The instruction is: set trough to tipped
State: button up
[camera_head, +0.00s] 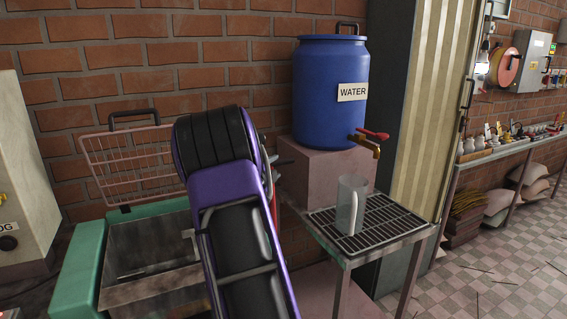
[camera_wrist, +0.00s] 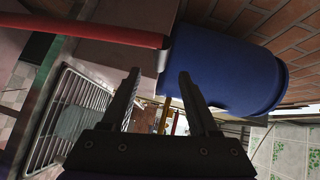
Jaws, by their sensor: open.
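The grey metal trough (camera_head: 150,240) sits in a green machine body (camera_head: 82,268) at the lower left of the head view. Its open top faces up and it looks roughly level; its right part is hidden behind my arm. A pinkish wire guard (camera_head: 128,163) with a black handle (camera_head: 133,117) stands raised behind it. In the head view my gripper is hidden behind my arm. In the wrist view my gripper (camera_wrist: 158,78) is open, with nothing between its fingers. A red bar (camera_wrist: 85,31) with a grey end runs across the top left of that view, beyond the fingers.
A blue water barrel (camera_head: 328,90) with a red-handled tap (camera_head: 370,138) stands on a block, and shows close in the wrist view (camera_wrist: 215,70). A grey mug (camera_head: 350,203) stands on a grated stand (camera_head: 400,218). A grey cabinet (camera_head: 28,170) is at far left.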

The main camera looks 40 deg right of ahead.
aim_at(282, 162)
jog(key=x, duration=0.8)
jog(key=shift+w+d, duration=0.15)
jog(key=shift+d, duration=0.15)
jog(key=shift+c, duration=0.3)
grip_shut()
dwell(0.7)
